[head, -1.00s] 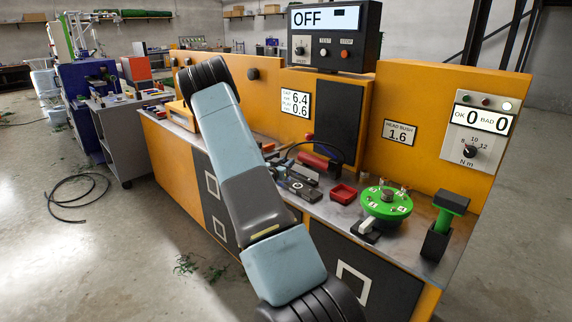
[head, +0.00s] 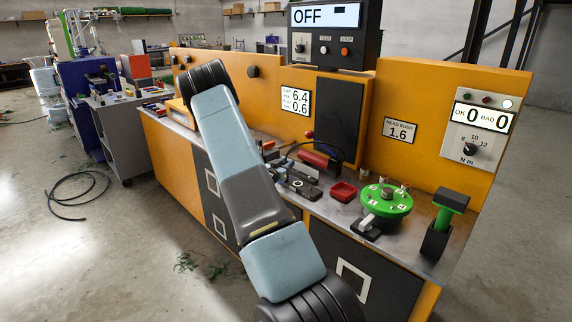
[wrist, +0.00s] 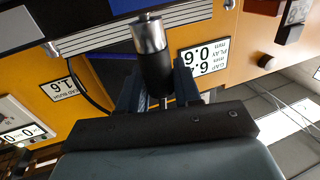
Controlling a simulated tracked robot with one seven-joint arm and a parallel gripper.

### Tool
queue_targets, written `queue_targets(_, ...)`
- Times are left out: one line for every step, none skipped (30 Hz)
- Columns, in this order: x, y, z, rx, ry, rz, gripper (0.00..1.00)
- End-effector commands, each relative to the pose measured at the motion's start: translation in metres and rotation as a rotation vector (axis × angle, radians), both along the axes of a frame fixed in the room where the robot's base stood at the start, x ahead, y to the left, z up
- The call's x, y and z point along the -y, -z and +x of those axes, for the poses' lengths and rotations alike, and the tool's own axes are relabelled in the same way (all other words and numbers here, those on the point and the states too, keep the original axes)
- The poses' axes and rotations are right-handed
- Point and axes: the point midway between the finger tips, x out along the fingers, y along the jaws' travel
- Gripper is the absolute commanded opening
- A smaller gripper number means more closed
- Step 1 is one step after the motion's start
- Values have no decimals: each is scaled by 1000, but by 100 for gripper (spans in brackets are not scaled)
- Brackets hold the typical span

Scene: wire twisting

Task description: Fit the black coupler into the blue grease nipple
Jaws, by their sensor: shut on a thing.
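The black coupler (wrist: 156,73) shows in the wrist view as a black cylinder with a bright silver end (wrist: 149,34). My gripper (wrist: 158,88) is shut on its black body, with one dark finger on each side. The silver end points away from the palm, toward the top of the picture. I cannot make out the blue grease nipple in either view.
A ridged metal strip (wrist: 95,42) crosses the wrist view near the silver end. A yellow panel stands behind.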

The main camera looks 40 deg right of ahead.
Motion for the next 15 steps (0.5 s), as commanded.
queue_targets(0,1,0,0,0,-1,0)
queue_targets(0,2,0,0,0,-1,0)
queue_targets(0,2,0,0,0,-1,0)
queue_targets(0,3,0,0,0,-1,0)
queue_targets(0,3,0,0,0,-1,0)
queue_targets(0,4,0,0,0,-1,0)
queue_targets(0,5,0,0,0,-1,0)
queue_targets(0,5,0,0,0,-1,0)
queue_targets(0,6,0,0,0,-1,0)
queue_targets(0,7,0,0,0,-1,0)
queue_targets(0,7,0,0,0,-1,0)
queue_targets(0,7,0,1,0,-1,36)
queue_targets(0,7,0,1,0,-1,39)
queue_targets(0,7,0,1,0,-1,42)
queue_targets(0,7,0,1,0,-1,46)
